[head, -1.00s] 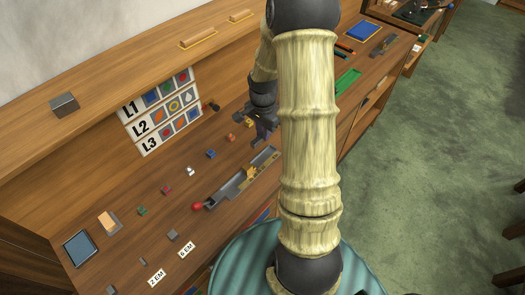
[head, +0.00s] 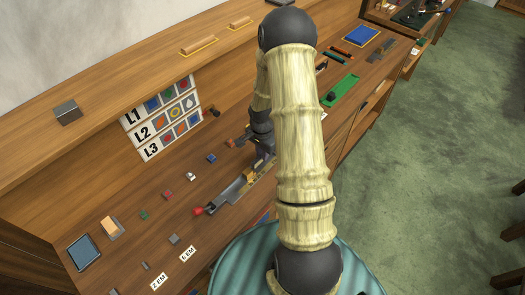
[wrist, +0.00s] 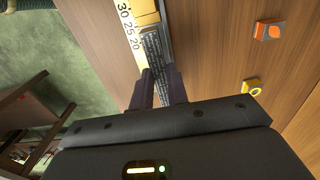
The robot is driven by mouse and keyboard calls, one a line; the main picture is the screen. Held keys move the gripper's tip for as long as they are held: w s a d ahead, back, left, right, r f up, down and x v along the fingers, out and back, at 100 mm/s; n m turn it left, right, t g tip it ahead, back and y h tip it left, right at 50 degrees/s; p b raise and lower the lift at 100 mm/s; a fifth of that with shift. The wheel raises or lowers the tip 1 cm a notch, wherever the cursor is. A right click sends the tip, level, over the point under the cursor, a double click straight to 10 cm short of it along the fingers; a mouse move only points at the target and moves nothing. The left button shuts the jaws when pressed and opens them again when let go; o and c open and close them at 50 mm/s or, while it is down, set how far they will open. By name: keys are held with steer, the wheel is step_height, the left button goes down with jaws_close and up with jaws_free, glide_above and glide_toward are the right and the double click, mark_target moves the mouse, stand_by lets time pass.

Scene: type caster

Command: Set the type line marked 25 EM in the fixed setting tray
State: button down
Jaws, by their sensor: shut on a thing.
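The setting tray (head: 230,192) is a long grey trough with a red knob (head: 198,211) at its near end. In the wrist view its pale scale strip (wrist: 128,27) reads 30, 25, 20, beside a yellow block (wrist: 145,10). My gripper (wrist: 161,84) is over the tray, shut on a dark, finely ribbed piece (wrist: 153,50) that lies along the scale. I cannot tell whether this piece rests on the tray floor. In the head view my gripper (head: 264,160) hides the tray's far part. No 25 EM label is readable.
An orange-marked block (wrist: 269,31) and a yellow-ring block (wrist: 252,88) stand beside the tray. Small coloured blocks form a row behind it. A chart marked L1, L2, L3 (head: 162,118) stands at the back. Cards 2 EM (head: 159,281) and 6 EM (head: 187,254) lie near.

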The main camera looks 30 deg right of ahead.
steer(key=shift+f+b, duration=0.55)
steer(key=shift+f, duration=0.2)
steer(key=c, duration=1.4)
jaws_free()
steer(key=shift+o, duration=0.2)
steer(key=shift+r, duration=0.1)
steer(key=shift+d+r+p, duration=0.1)
steer(key=shift+r+p, duration=0.45)
step_height(320, 180, up, 12)
steer(key=b, duration=0.3)
